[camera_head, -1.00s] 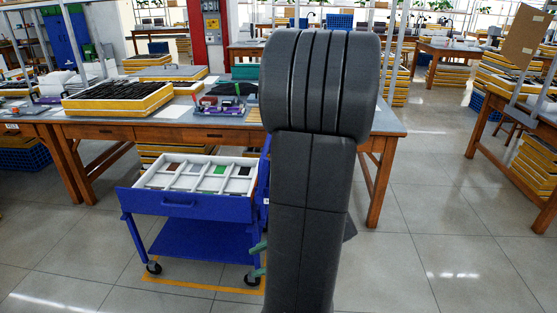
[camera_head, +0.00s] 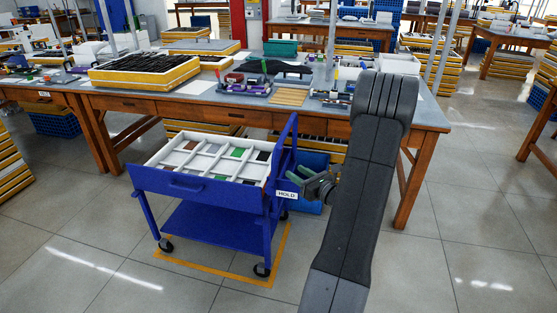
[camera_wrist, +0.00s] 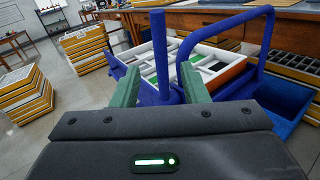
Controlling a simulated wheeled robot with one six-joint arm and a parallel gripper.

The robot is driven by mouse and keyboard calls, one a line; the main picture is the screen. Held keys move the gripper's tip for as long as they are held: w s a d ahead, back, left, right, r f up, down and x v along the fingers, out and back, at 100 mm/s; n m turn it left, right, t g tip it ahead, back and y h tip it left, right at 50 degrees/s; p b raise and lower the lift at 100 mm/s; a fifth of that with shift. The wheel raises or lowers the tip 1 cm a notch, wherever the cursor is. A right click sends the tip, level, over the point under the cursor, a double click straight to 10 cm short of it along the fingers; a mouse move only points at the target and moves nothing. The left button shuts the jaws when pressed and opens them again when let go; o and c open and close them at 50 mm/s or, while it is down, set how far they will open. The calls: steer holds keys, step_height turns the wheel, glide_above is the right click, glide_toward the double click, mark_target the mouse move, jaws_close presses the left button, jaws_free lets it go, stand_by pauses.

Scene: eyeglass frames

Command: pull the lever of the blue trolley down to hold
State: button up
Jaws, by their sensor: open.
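The blue trolley (camera_head: 220,235) stands in the middle left of the head view, in front of the long table. A white HOLD label (camera_head: 286,194) is on its right side. My gripper (camera_head: 290,177) is at that side, just above the label, with its green fingers pointing left. In the wrist view my gripper (camera_wrist: 159,75) is open. An upright blue bar (camera_wrist: 158,60), apparently the lever, stands between the two green fingers with gaps on both sides. In the head view I cannot make out the lever apart from the gripper and trolley.
A white divided tray (camera_head: 212,160) sits on the trolley. The trolley's blue handle frame (camera_wrist: 240,17) curves close to the right finger. A blue bin (camera_head: 310,180) is behind my gripper. The wooden table (camera_head: 225,110) stands behind. Floor in front is open.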

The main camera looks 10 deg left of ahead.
mark_target(277, 160)
steer(key=x, duration=1)
steer(key=shift+w+a+f, duration=0.1)
steer(key=shift+w+a, duration=0.15)
jaws_close()
